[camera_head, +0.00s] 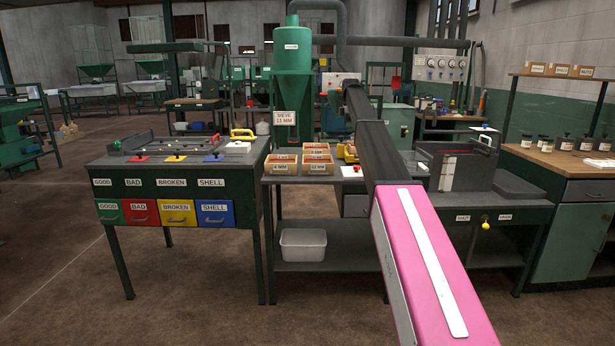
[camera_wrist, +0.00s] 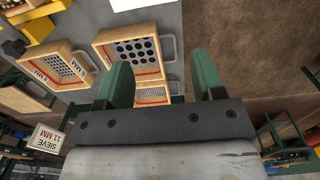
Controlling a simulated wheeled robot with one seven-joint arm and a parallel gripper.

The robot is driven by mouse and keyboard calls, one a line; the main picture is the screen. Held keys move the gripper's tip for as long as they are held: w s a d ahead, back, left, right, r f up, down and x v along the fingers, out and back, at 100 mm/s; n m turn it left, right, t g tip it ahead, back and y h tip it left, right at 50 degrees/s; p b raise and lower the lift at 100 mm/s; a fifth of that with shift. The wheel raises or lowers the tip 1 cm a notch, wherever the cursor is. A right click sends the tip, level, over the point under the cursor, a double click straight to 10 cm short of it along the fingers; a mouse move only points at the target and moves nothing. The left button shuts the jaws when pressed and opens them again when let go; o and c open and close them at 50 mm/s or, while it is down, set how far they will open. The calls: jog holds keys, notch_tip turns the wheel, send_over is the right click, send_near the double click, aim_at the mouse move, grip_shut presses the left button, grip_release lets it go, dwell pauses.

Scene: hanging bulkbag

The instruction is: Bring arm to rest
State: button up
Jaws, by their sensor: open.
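My arm reaches forward over the middle bench in the head view, with its pink link in front. In the wrist view my gripper (camera_wrist: 160,62) is open, its two green fingers wide apart with nothing held between them. The camera looks down on wooden-framed sieves. One with large round holes (camera_wrist: 138,50) lies just beyond the left finger, and a finer mesh sieve (camera_wrist: 152,96) shows between the fingers. Another sieve (camera_wrist: 66,67) marked with an MM label lies to the left. In the head view my gripper cannot be made out clearly against the machinery.
The sieves also show as wooden trays (camera_head: 317,164) on the middle bench. A sorting table (camera_head: 180,180) with coloured drawers stands left. A white bin (camera_head: 303,244) sits on the lower shelf. A dark box (camera_head: 455,165) stands right of my arm. Floor at front left is clear.

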jog(key=s+f+m, duration=0.4)
jog(key=s+f, duration=0.9)
jog(key=f, duration=0.3)
jog(key=s+f+m, duration=0.4)
jog(key=s+f, duration=0.9)
jog(key=f, duration=0.3)
jog(key=s+f+m, duration=0.3)
jog(key=s+f, duration=0.2)
jog(key=s, duration=0.5)
jog(key=s+f+m, duration=0.3)
jog(key=s+f, duration=0.3)
jog(key=s, duration=0.5)
jog(key=s+f+m, duration=0.4)
jog(key=s+f, duration=0.1)
jog(key=s, duration=0.5)
jog(key=shift+s+f, duration=0.15)
jog(key=shift+s, duration=0.15)
jog(key=shift+a, duration=0.1)
